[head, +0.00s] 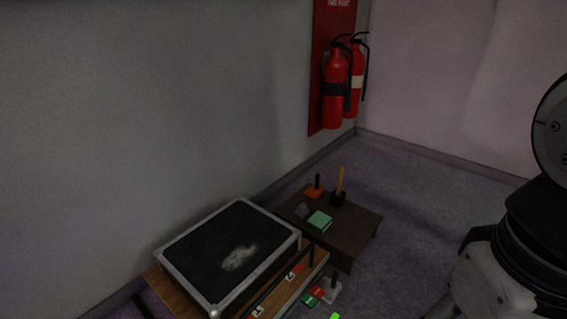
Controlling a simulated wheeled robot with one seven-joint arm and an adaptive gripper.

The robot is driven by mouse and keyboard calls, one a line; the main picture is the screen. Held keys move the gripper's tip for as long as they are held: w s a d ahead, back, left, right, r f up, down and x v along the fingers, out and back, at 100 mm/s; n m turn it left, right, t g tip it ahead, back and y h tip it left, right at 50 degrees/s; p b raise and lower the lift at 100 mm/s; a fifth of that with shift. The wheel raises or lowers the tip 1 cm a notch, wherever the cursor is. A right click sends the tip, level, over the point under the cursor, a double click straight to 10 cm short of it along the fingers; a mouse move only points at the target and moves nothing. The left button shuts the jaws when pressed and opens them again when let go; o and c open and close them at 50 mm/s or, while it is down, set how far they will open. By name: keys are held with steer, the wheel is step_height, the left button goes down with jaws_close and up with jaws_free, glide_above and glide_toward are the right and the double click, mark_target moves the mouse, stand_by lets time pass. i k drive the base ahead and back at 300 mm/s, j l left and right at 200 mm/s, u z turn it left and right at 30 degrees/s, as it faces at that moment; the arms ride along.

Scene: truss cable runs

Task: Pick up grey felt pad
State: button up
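A small dark grey piece (301,211), which may be the grey felt pad, lies on a low brown table (352,237) near its left side. It is just left of a green block (320,221). It is too small and dim for me to make out its material. My gripper is not in view; only part of my own arm or body shows at the right edge.
An orange piece with a black post (316,188) and a wooden-handled tool with a black head (339,190) stand farther back on the table. A black-topped case (270,222) is at the near left. Fire extinguishers (335,95) hang behind. Floor (425,190) is clear rightward.

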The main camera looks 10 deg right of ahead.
mark_target(302, 211)
steer(key=i+l+u, duration=0.1)
steer(key=i+l, duration=0.2)
steer(key=i+l+u, duration=0.15)
steer(key=i+l, duration=0.15)
steer(key=l, duration=0.15)
steer(key=i+l+u, duration=0.1)
steer(key=i+l, duration=0.15)
steer(key=l, duration=0.2)
steer(key=i+l+u, duration=0.15)
steer(key=l, duration=0.3)
steer(key=i+l+u, duration=0.1)
steer(key=i+l, duration=0.2)
steer(key=l, duration=0.15)
steer(key=i+l+u, duration=0.1)
steer(key=l, duration=0.4)
steer(key=i+l+u, duration=0.15)
steer(key=i+l, duration=0.15)
steer(key=l, duration=0.2)
steer(key=i+l+u, duration=0.1)
steer(key=l, duration=0.45)
steer(key=i, duration=0.05)
